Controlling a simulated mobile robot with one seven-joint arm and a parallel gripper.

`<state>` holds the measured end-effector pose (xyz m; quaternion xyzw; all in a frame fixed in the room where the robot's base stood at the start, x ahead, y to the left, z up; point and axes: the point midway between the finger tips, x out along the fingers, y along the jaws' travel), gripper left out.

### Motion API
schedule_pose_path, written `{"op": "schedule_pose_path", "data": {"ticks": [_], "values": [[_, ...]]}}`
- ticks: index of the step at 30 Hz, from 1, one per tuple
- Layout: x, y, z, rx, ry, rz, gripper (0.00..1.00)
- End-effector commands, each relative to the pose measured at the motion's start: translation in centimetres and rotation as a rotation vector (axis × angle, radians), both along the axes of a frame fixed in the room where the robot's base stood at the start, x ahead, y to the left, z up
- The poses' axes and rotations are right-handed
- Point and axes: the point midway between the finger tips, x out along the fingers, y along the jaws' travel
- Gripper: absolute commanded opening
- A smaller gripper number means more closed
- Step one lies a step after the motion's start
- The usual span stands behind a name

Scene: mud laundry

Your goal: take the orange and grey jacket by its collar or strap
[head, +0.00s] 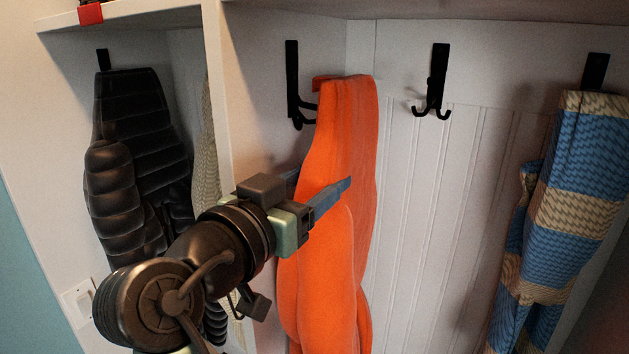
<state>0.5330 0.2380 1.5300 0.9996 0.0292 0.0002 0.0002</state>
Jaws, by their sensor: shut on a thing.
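The orange jacket (343,130) hangs in the middle bay of a white cubby unit, narrow at the top and falling in long folds. No grey part of it can be made out. A small red-orange strap or edge (321,81) sticks out at its top left, beside a black wall hook (293,85); whether it still rests on the hook is unclear. My gripper (328,190) comes in from the lower left and is shut on the jacket's upper part, below its top. One blue-grey finger lies across the front; the other is mostly hidden behind the fabric.
A black quilted jacket (128,140) hangs in the left bay, past a white divider (217,90). An empty double hook (434,85) is on the back wall. A blue and tan striped cloth (575,205) hangs at right. The panelling between is clear.

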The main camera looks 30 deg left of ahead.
Motion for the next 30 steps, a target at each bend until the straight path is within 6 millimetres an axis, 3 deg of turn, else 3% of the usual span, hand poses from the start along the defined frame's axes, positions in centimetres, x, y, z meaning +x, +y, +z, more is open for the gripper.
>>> {"op": "schedule_pose_path", "data": {"ticks": [9, 30], "values": [[0.0, -0.1, 0.0, 0.0, 0.001, -0.002, 0.0], [0.0, -0.1, 2.4, 0.002, -0.007, -0.001, 0.0]]}}
